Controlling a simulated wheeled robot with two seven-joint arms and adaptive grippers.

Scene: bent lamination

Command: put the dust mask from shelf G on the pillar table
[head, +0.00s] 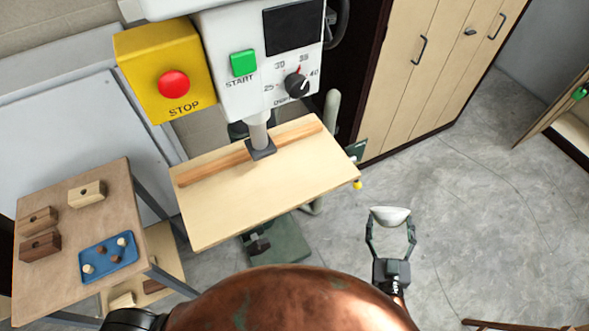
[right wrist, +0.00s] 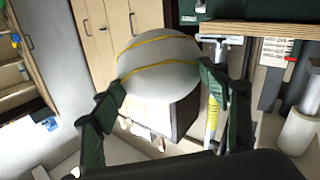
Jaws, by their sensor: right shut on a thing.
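The dust mask (head: 390,216) is a white cup shape held between the fingers of my right gripper (head: 391,226), above open floor right of the drill press. In the right wrist view the mask (right wrist: 158,68) shows two yellow straps across it, and my right gripper (right wrist: 163,95) is shut on it with a dark green finger at each side. My left gripper is not in view. I cannot tell for sure which table is the pillar table; a wooden-topped table (head: 255,195) stands under the pillar machine.
The machine has a yellow stop box (head: 165,70) and a green start button (head: 243,63). A strip of wood (head: 215,164) lies on its table. A side bench (head: 60,280) at left holds wooden blocks and a blue tray (head: 92,268).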

